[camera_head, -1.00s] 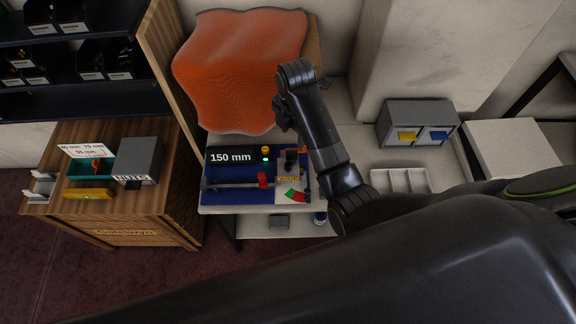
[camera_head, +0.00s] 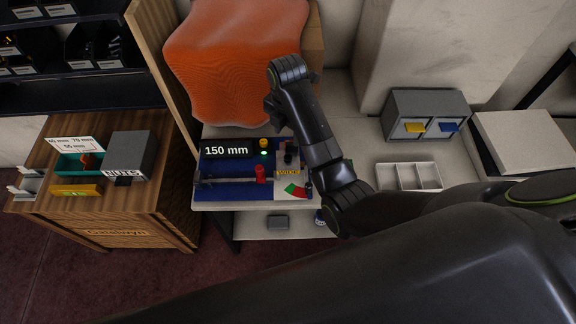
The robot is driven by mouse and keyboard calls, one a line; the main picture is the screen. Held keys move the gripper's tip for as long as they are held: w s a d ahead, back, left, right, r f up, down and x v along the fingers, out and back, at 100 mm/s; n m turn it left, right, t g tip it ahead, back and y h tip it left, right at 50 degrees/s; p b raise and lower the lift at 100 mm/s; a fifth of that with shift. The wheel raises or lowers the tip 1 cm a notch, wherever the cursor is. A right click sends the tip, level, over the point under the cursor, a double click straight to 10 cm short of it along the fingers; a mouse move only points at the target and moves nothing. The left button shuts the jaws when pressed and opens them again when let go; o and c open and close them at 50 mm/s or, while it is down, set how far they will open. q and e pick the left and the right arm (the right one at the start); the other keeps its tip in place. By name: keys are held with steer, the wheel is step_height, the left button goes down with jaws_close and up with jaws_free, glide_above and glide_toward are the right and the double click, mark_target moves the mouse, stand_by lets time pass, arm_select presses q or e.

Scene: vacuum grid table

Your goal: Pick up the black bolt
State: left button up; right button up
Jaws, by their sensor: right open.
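I cannot make out a black bolt for certain. Small dark pieces (camera_head: 116,47) show in a black bin on the shelf at the upper left, too small to identify. My right gripper (camera_head: 273,110) is at the end of the dark arm from the right, above the back of the blue work station (camera_head: 214,168) and in front of the orange block. Its jaws are small and dark, open, with nothing visible between them. My left gripper is not in view.
A wooden cabinet (camera_head: 165,196) at left holds a teal tray (camera_head: 69,165) and a grey NUTS box (camera_head: 129,153). An orange wavy block (camera_head: 230,70) stands behind the station. Grey drawers (camera_head: 443,101) and a white divided tray (camera_head: 430,176) are at right.

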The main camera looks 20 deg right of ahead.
mark_target(288, 157)
step_height(288, 157, down, 4)
steer(key=shift+r+b, duration=0.1)
steer(key=shift+b, duration=1.05)
steer(key=shift+f, duration=0.4)
steer(key=shift+s+f+p, duration=0.15)
steer(key=shift+f+p, duration=0.3)
steer(key=shift+f, duration=2.15)
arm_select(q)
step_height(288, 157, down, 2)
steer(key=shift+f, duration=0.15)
arm_select(e)
steer(key=shift+c, duration=0.5)
jaws_close()
